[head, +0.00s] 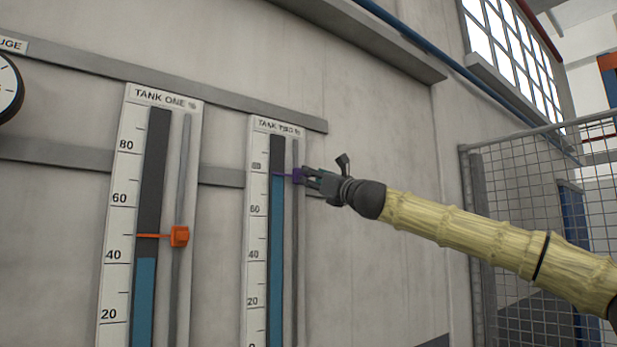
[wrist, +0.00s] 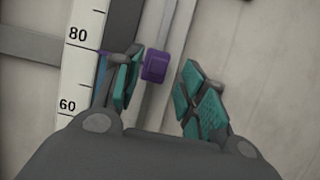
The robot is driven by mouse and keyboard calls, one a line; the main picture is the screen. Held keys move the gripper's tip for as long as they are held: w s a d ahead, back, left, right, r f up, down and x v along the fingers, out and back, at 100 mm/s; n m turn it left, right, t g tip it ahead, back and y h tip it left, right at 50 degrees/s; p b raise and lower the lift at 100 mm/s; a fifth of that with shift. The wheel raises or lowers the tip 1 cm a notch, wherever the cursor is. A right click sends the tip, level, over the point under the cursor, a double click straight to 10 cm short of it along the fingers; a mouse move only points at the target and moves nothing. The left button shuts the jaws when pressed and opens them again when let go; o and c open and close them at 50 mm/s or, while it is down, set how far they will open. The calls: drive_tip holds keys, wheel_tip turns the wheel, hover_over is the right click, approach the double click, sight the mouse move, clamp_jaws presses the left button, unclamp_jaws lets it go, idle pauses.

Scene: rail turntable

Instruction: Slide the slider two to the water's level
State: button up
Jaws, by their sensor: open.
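The tank two gauge (head: 259,230) is a white scale board with a dark tube. Blue water (head: 276,260) fills the tube to a little under the 80 mark. The purple slider two (head: 298,176) sits on the rail right of the tube, its thin pointer across the tube at about the water's top. My gripper (head: 308,179) is at the slider from the right. In the wrist view the purple knob (wrist: 155,66) lies between my open teal-padded fingers, with gaps on both sides. The left finger hides part of the tube there.
The tank one gauge (head: 122,200) stands to the left, with an orange slider (head: 180,236) above its blue water. Grey horizontal rails (head: 200,98) run along the wall. A mesh fence (head: 530,180) stands at the right, behind my arm.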

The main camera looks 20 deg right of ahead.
drive_tip(key=v, duration=0.7)
drive_tip(key=shift+s+f, duration=0.2)
drive_tip(key=shift+s, duration=0.15)
drive_tip(key=shift+d, duration=0.1)
